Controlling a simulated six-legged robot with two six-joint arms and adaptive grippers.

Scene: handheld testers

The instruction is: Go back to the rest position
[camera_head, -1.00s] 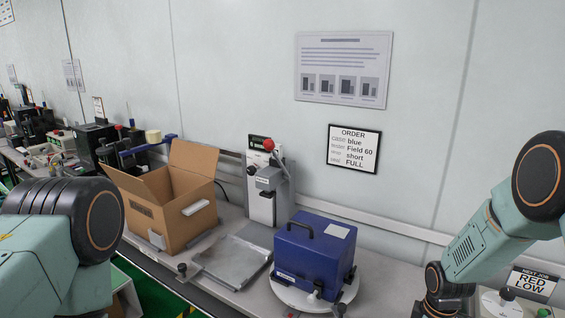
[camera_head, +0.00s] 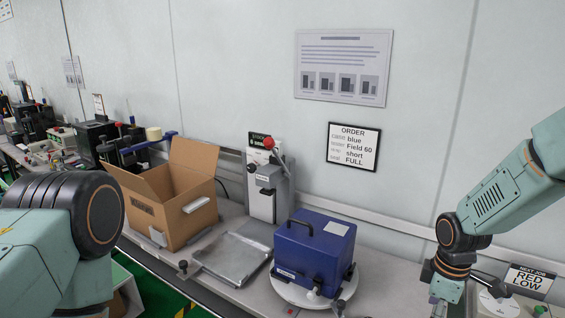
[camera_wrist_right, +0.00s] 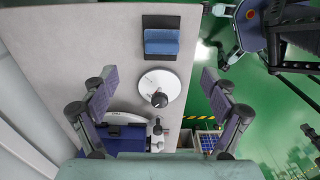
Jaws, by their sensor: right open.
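My right arm comes in from the right in the head view, with its wrist above the bench to the right of the blue case (camera_head: 315,250). In the right wrist view my right gripper (camera_wrist_right: 159,76) has its two fingers wide apart with nothing between them. A white round plate with a dark knob (camera_wrist_right: 160,90) lies below, beyond the fingers. Part of the blue case (camera_wrist_right: 126,140) shows at the bottom of that view. My left arm shows at the left edge of the head view, but its gripper is out of the picture.
The blue case stands on a white turntable (camera_head: 280,292). An open cardboard box (camera_head: 165,215), a grey tray (camera_head: 232,258) and a lever press (camera_head: 265,190) stand to its left. The wall is behind, with an order sign (camera_head: 353,147). A blue block (camera_wrist_right: 161,41) lies farther along the bench.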

